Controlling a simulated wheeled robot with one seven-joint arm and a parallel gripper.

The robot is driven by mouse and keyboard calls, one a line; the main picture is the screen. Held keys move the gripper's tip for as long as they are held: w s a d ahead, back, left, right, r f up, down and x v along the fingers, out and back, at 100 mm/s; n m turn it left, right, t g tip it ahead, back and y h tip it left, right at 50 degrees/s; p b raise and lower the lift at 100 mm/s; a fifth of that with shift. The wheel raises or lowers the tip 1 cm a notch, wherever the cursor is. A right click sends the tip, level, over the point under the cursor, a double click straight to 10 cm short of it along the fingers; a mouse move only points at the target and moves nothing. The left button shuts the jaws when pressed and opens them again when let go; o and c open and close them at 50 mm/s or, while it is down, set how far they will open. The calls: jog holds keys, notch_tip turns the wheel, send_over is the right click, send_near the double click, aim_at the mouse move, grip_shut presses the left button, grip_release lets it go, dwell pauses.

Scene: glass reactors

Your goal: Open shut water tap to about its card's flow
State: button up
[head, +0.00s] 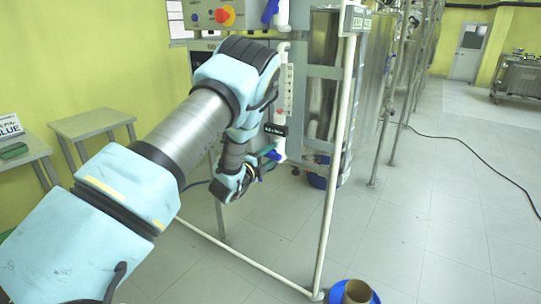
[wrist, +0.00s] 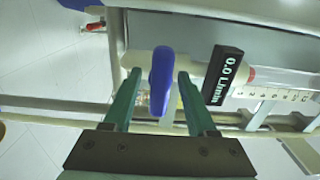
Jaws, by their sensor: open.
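A blue tap handle (wrist: 161,78) stands between the two green fingers of my gripper (wrist: 159,74) in the wrist view. My gripper is open, with a visible gap to the handle on each side. In the head view my gripper (head: 266,157) is at the lower end of the white pipe, around the blue handle (head: 273,154), partly hidden by my own wrist. A black display (wrist: 223,75) beside the handle reads 0.0 L/min. A clear flow tube with a scale (wrist: 275,92) runs on from it. I cannot make out a flow card.
A steel frame with white posts (head: 341,150) stands just right of my gripper. Another blue handle (head: 270,11) is higher up, near a red knob (head: 224,16). A blue bucket (head: 338,291) is on the floor at the front. The floor to the right is mostly clear, with a black cable.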

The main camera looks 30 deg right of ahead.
jog(key=shift+c, duration=0.2)
grip_shut()
jog(key=shift+a+f+n+b, duration=0.1)
jog(key=shift+n+b, duration=0.2)
jog(key=n+b, duration=0.2)
jog(key=shift+n, duration=0.3)
jog(key=n+b, duration=0.2)
jog(key=n, duration=0.1)
jog(key=shift+f+n+b, duration=0.1)
jog(key=shift+n+b, duration=0.25)
jog(key=shift+n, duration=0.05)
jog(key=n+b, duration=0.2)
jog(key=n, duration=0.2)
jog(key=shift+b, duration=0.3)
jog(key=shift+n+b, duration=0.65)
jog(key=shift+n, duration=0.95)
